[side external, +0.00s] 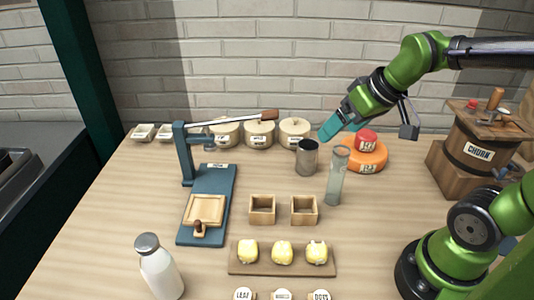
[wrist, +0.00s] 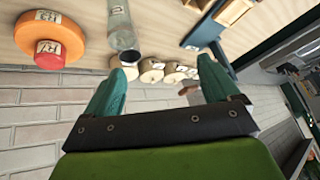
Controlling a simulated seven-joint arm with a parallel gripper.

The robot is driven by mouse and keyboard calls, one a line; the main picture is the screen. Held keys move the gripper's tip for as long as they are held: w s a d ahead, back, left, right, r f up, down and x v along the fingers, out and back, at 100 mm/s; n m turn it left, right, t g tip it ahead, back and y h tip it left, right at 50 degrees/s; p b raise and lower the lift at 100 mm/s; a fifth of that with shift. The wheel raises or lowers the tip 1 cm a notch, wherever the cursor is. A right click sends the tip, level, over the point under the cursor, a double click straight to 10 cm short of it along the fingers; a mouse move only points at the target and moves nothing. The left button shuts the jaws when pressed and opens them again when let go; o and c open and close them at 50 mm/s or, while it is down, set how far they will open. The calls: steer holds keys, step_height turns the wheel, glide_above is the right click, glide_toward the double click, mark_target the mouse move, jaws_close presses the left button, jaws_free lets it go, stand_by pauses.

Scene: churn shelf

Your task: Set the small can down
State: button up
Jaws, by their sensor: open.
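A small dark grey metal can (side external: 307,158) stands upright on the wooden table (side external: 140,190) in the side view, in front of the pale round tubs. My gripper (side external: 326,134) is above and just right of the can, apart from it. In the wrist view my gripper (wrist: 164,66) has its two teal fingers spread wide, with nothing held between them. A grey cylinder with a dark end (wrist: 122,38) shows beside the left finger; I cannot tell surely whether it is the can or the glass.
A tall clear glass (side external: 337,176) stands close to the can's right. An orange disc (side external: 368,157) with a red piece on top is behind it. Pale tubs (side external: 259,135) line the back.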

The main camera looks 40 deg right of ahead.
steer(key=s, duration=0.1)
steer(key=s+a+r+m, duration=0.1)
steer(key=s, duration=0.1)
steer(key=s+a+m+t+y, duration=0.1)
steer(key=shift+s+a+r, duration=0.15)
steer(key=shift+s+a, duration=0.1)
steer(key=shift+s, duration=0.15)
stand_by(0.9)
